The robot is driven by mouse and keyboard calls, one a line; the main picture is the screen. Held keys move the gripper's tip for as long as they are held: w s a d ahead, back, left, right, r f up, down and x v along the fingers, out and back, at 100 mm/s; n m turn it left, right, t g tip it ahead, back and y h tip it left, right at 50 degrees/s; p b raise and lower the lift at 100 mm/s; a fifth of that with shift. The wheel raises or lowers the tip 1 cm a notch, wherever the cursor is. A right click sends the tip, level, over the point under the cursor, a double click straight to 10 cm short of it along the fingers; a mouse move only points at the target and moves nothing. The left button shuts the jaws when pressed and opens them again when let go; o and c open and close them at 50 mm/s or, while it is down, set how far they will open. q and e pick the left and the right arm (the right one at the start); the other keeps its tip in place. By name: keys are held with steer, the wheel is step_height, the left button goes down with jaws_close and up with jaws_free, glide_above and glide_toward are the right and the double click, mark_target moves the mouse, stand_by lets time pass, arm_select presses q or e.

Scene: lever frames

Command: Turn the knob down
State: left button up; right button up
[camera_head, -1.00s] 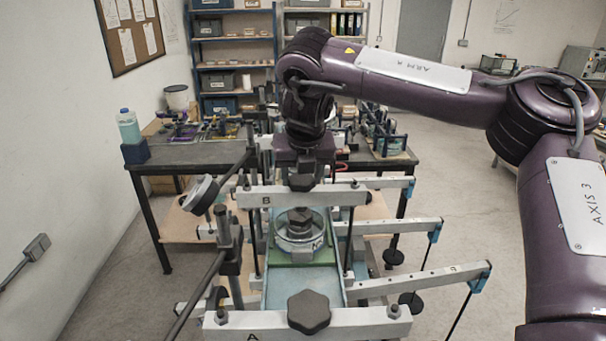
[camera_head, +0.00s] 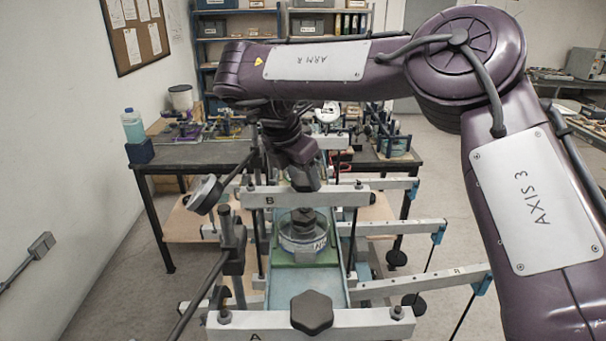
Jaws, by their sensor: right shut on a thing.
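The knob on the beam marked B is a small dark piece, mostly hidden by my right gripper (camera_head: 304,180). The gripper comes down from above onto the middle of the beam marked B (camera_head: 345,195) and is shut on the knob. Its wrist leans to the left, and the fingertips are small and dark here. A threaded dark post (camera_head: 303,222) stands below the beam, inside a clear round dish (camera_head: 290,240). A larger black hexagonal knob (camera_head: 312,312) sits on the nearer beam marked A (camera_head: 365,322), untouched. My left gripper is not in view.
The dish stands on a green plate (camera_head: 320,258) in a pale blue channel. Side bars with hanging black weights (camera_head: 396,258) reach right. A cluttered bench (camera_head: 190,155) is behind.

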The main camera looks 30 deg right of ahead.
steer(key=shift+w+m+g, duration=0.1)
steer(key=shift+m+g, duration=0.2)
steer(key=shift+m, duration=0.6)
steer(key=o, duration=1)
steer(key=shift+a, duration=0.1)
steer(key=shift+c, duration=0.2)
